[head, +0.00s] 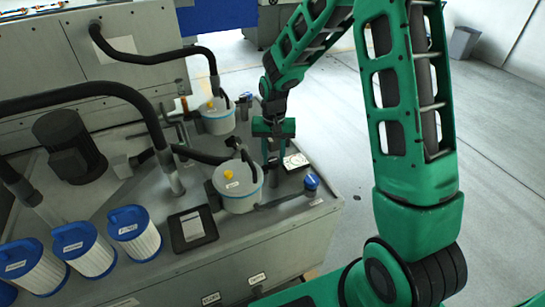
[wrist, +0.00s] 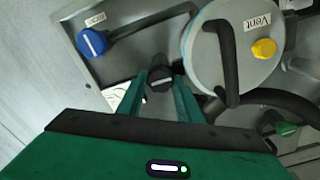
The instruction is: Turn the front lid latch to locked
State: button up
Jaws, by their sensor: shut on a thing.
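The front lid (head: 238,176) is a round grey cap with a yellow vent knob and a black handle. It also shows in the wrist view (wrist: 205,60). Beside it in the wrist view is a black latch knob (wrist: 160,80) with a pale line running roughly left to right across it. My gripper (head: 273,158) points down just right of the front lid in the head view. In the wrist view the green fingers (wrist: 162,88) stand on either side of the black knob and are shut on it. The head view hides the knob behind the fingers; I cannot read a lock mark.
A blue knob (head: 311,182) with a label stands at the bench corner. A white marked plate (head: 296,161) lies just right of my gripper. A second lidded pot (head: 216,117) stands behind. Black hoses (head: 165,55), a dark tablet (head: 192,229) and blue-capped filters (head: 134,232) fill the left.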

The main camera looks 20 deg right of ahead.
aim_at(274, 159)
jog(key=shift+w+r, duration=0.1)
jog(key=shift+w, duration=0.05)
jog(key=o, duration=1)
jog(key=shift+o, duration=0.2)
notch_tip(274, 159, up, 11)
jog(key=shift+f, duration=0.2)
jog(key=shift+d, duration=0.1)
jog(key=s+d+r, duration=0.5)
jog(key=s+d, duration=0.3)
jog(key=s+d+r+m, duration=0.1)
jog(key=s+d, duration=0.3)
jog(key=s, duration=0.9)
jog(key=s+d+r, duration=0.1)
jog(key=s+d, duration=0.3)
jog(key=s, duration=0.8)
jog(key=shift+s+d+r+m, duration=0.15)
jog(key=shift+s+r+m, duration=0.25)
